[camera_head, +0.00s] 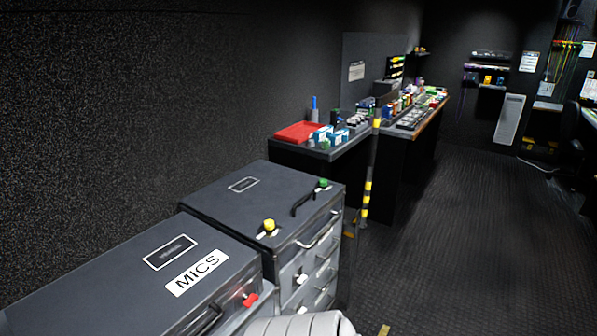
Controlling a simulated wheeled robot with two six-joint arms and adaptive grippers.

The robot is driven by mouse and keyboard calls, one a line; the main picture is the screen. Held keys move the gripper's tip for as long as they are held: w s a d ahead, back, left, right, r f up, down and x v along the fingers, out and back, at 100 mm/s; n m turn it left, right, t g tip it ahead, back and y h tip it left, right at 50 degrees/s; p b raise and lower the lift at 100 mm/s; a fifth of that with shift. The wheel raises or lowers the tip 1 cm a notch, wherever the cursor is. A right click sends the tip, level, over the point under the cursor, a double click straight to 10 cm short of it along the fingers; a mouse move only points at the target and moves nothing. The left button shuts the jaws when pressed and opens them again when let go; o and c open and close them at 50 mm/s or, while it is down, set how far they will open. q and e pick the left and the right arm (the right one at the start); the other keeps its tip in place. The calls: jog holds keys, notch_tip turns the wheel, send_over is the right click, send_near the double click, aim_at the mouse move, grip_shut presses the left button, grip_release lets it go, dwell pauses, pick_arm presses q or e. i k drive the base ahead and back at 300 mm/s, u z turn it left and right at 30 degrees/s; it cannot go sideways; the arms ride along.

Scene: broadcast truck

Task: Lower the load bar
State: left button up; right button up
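A slim bar with yellow and black bands (368,185), which looks like the load bar, stands nearly upright beside the near end of the long desk. Its lower end is close to the floor, just past the grey drawer case (255,198). I cannot tell how it is fixed at either end. Neither of my grippers is in view. A pale rounded part at the bottom edge seems to be mine.
A grey case labelled MICS (110,285) and the drawer case fill the left foreground. Behind them, a black desk (300,160) carries a red tray (299,131) and many small items. The dark floor (470,240) is clear on the right.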

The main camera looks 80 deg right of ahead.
aim_at(374, 137)
jog(key=z, duration=3.15)
jog(key=k, duration=0.4)
jog(key=z, duration=0.85)
jog(key=i, duration=2.05)
jog(key=u, duration=0.8)
